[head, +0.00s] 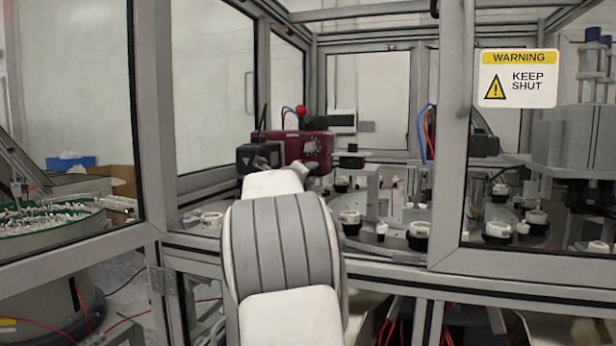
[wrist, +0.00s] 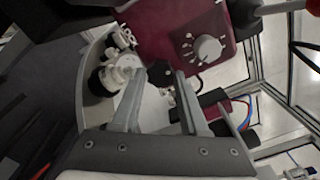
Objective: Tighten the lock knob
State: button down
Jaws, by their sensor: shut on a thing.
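A black lock knob (wrist: 159,72) shows in the wrist view, just below the dark red control box (wrist: 175,28). My gripper (wrist: 161,77) has its two grey fingers on either side of the black knob and is shut on it. The knob's lower part and its mount are hard to make out. In the head view the dark red box (head: 308,147) stands beyond my arm. My arm hides most of the gripper there, and I cannot make out the knob in that view.
The red box carries a grey dial (wrist: 208,48) close to my fingers. White and black parts (wrist: 115,75) sit left of the gripper. A door panel with a warning sign (head: 517,78) and frame posts (head: 455,130) stand at right. A parts bowl (head: 45,222) is at left.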

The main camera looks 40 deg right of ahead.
dwell(0.4)
jog(key=shift+c, duration=2.2)
grip_release()
jog(key=v, duration=1.7)
jog(key=shift+s+a+b, duration=0.1)
jog(key=shift+a+b, duration=0.15)
jog(key=shift+b, duration=0.1)
